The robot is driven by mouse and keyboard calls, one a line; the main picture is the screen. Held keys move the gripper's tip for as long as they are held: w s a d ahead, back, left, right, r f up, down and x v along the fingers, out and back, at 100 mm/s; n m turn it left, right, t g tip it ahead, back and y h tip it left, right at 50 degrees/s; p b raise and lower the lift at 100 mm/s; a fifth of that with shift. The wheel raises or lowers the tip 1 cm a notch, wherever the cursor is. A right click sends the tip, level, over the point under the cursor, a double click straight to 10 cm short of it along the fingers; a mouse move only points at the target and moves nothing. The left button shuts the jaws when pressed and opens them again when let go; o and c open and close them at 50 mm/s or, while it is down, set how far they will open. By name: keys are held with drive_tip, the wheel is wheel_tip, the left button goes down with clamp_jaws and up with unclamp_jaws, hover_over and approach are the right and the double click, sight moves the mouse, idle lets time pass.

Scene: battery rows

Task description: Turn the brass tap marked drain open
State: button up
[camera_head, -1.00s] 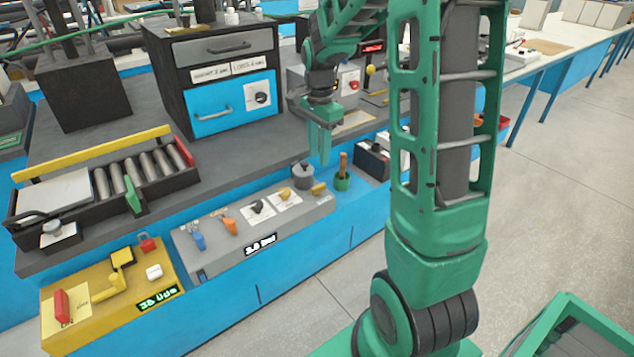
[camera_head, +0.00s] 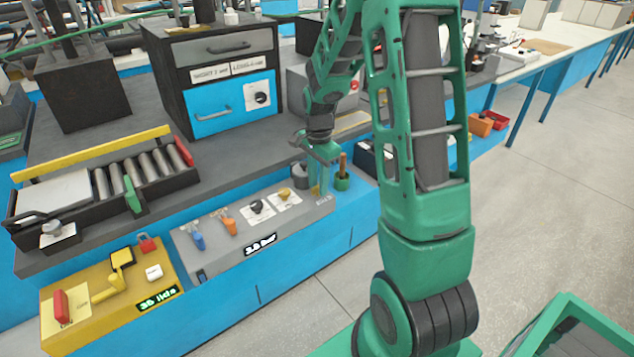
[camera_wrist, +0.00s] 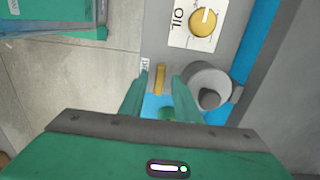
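The brass tap (camera_wrist: 160,77) shows in the wrist view as a narrow bar-shaped handle. A small white label (camera_wrist: 145,64) lies beside it; its lettering is too small to read surely. My gripper (camera_wrist: 160,80) is open, with one finger on each side of the handle and a visible gap on both sides. In the head view my gripper (camera_head: 319,190) points down at the right end of the grey panel (camera_head: 225,252) and mostly hides the tap. The label (camera_head: 323,199) shows just in front of it.
A yellow knob (camera_wrist: 204,21) marked OIL and a grey round fitting (camera_wrist: 208,88) sit close to the tap. A green pot with a brown handle (camera_head: 343,172) stands right of my gripper. Blue and orange valves (camera_head: 198,240) lie further left on the panel.

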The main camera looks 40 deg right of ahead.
clamp_jaws()
drive_tip(key=shift+d, duration=0.15)
drive_tip(key=shift+n, duration=0.3)
drive_tip(key=shift+w+n, duration=0.1)
drive_tip(key=shift+n, duration=0.8)
drive_tip(key=n, duration=0.9)
drive_tip(key=shift+r+n, duration=0.1)
drive_tip(key=shift+n, duration=0.3)
drive_tip(key=n, duration=0.5)
drive_tip(key=shift+w+n, duration=0.1)
drive_tip(key=shift+n, duration=0.2)
